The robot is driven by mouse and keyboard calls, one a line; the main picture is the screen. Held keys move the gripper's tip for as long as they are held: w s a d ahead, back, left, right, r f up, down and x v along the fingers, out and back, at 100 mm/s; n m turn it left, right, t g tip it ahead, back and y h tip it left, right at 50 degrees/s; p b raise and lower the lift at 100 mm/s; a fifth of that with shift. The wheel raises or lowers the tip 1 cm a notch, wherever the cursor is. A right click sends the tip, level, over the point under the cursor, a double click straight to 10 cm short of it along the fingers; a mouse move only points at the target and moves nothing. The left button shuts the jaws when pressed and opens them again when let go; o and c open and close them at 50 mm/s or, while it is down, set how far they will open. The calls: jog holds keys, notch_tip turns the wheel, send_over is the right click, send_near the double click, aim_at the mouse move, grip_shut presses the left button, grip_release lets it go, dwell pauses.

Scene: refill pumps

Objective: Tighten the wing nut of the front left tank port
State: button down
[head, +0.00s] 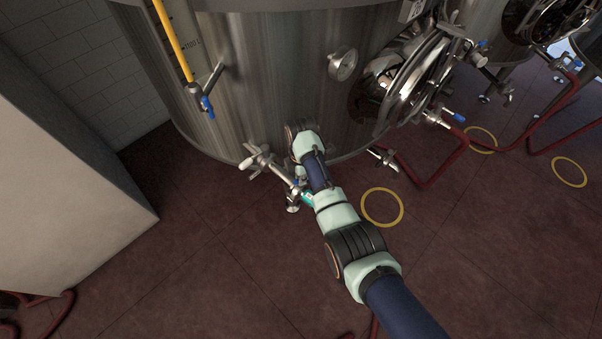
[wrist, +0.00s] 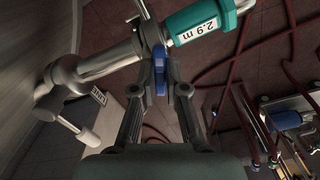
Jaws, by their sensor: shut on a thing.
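In the wrist view my gripper (wrist: 161,94) has its two fingers closed on the sides of a blue wing nut (wrist: 160,68). The wing nut sits at the joint between the metal port pipe (wrist: 105,62) and a teal hose end (wrist: 196,24) labelled "2.9 m". The hose end appears in line with the pipe. In the head view the port's metal valve (head: 262,160) juts from the low front of the steel tank (head: 250,80), with the teal hose end (head: 308,199) below it. There my arm covers most of the gripper and the wing nut.
A yellow tube with a blue-handled valve (head: 207,104) hangs on the tank's left. Red hoses (head: 432,180) and yellow floor rings (head: 382,207) lie right. A pale block (head: 60,170) stands left.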

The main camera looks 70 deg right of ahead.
jog(key=m+p, duration=0.1)
jog(key=m, duration=0.2)
jog(key=shift+r+m+p, duration=0.15)
jog(key=shift+m+p, duration=0.25)
jog(key=m+p, duration=0.1)
jog(key=m, duration=0.2)
jog(key=shift+m, duration=0.3)
jog(key=m+p, duration=0.1)
jog(key=m, duration=0.2)
jog(key=shift+m, duration=0.3)
jog(key=m, duration=0.4)
jog(key=shift+m, duration=0.3)
jog(key=m, duration=0.3)
jog(key=shift+m+p, duration=0.3)
jog(key=shift+p, duration=0.1)
jog(key=m, duration=0.3)
jog(key=shift+m, duration=0.3)
jog(key=m, duration=0.4)
jog(key=shift+m, duration=1.9)
